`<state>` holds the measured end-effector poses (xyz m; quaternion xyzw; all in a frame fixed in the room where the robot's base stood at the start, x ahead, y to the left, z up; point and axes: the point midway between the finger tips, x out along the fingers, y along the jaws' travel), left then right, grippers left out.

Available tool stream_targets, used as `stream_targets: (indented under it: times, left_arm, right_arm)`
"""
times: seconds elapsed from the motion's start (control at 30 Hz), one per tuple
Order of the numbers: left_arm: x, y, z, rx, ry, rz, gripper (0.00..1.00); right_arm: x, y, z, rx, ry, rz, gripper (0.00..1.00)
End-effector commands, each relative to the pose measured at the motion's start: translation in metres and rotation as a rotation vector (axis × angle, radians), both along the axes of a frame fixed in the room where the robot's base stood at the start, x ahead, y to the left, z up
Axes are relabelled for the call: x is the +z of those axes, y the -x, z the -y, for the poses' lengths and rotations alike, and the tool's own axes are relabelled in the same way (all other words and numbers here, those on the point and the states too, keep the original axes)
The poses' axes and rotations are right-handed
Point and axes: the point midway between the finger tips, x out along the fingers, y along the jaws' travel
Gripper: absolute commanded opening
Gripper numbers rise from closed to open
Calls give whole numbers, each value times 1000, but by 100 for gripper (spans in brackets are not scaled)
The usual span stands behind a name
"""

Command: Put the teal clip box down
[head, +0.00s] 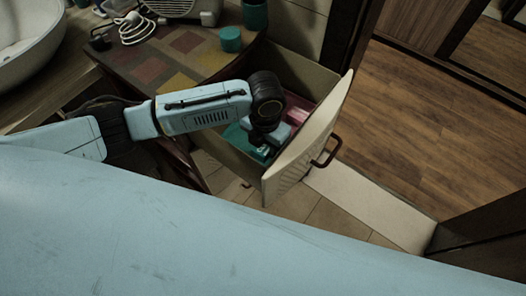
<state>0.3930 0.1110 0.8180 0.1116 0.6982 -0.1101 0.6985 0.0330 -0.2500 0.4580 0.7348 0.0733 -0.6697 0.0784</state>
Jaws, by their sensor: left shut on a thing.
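My left arm reaches from the left over the cabinet top and down into an open drawer. My left gripper (262,146) is inside the drawer, mostly hidden below its own wrist. It is shut on the teal clip box (235,138), which shows only in part beside and below the wrist, low in the drawer. I cannot tell whether the box touches the drawer floor. My right gripper is out of view.
The drawer (302,78) has a pale curved front (310,135) with a dark handle (330,153). A pink thing (297,116) lies inside. On the cabinet top (187,42) stand a small teal jar (231,39), a teal cup (255,15) and a white cable (137,28). A basin (30,45) is at left.

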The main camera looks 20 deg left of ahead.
Motion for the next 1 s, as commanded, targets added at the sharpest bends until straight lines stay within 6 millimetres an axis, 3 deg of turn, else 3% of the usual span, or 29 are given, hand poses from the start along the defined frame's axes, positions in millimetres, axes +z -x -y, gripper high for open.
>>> stream_targets:
  times: [0.33, 0.73, 0.77, 0.9, 1.0]
  left_arm:
    - [-39, 0, 0, 1, 1, -1, 15]
    - [-45, 0, 0, 1, 0, 1, 15]
    - [-44, 0, 0, 1, 0, 1, 42]
    - [-44, 0, 0, 1, 0, 1, 59]
    - [-43, 0, 0, 1, 0, 1, 59]
  right_arm:
    - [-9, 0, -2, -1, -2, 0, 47]
    - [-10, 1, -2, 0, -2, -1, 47]
    - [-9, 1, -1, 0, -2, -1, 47]
    - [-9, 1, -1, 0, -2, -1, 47]
    - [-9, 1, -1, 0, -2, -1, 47]
